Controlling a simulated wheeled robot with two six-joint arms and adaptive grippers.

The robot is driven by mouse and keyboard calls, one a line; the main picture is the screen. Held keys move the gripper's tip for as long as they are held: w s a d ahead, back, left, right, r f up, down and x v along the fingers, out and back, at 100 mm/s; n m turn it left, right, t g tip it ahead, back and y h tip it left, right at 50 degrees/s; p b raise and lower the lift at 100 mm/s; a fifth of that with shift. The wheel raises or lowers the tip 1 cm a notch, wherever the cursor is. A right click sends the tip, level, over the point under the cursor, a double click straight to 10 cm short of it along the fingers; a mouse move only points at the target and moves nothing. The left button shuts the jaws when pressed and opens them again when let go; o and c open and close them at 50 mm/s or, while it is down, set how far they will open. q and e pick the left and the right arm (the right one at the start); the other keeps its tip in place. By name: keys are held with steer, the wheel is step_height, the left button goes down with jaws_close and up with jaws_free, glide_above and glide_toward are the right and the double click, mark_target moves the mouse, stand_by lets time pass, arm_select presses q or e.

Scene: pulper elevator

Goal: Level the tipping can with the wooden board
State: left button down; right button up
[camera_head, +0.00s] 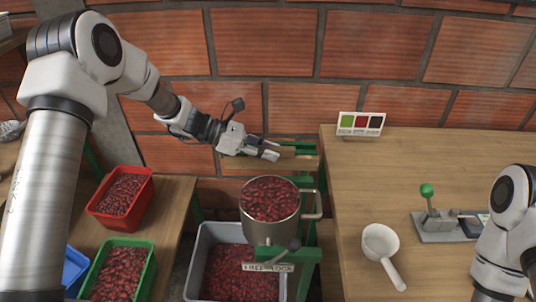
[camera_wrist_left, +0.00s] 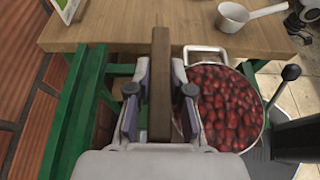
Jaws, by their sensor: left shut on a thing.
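The metal can (camera_head: 258,228), full of red cherries, sits in the green frame (camera_head: 303,275) and looks about upright; a slight tilt is hard to judge. Its rim and square handle also show in the left wrist view (camera_wrist_left: 206,50). My left gripper (camera_head: 268,153) is behind the can, shut on the wooden board (camera_head: 298,162). In the left wrist view, the board (camera_wrist_left: 160,75) stands between the two fingers, beside the can. Whether it touches the can is unclear. My right gripper is out of view; only part of that arm shows at the right edge.
A FREE/LOCK plate (camera_head: 268,267) and a dark-knobbed lever (camera_head: 294,244) are at the can's front. A grey bin (camera_head: 205,240) of cherries is below. Red (camera_head: 150,205) and green (camera_head: 148,270) crates stand left. The right table (camera_head: 420,165) holds a white scoop (camera_head: 381,242) and colour card (camera_head: 360,124).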

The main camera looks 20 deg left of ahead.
arm_select(q)
steer(key=shift+s+r+p, duration=0.1)
steer(key=shift+r+p, duration=1.45)
steer(key=shift+r, duration=1)
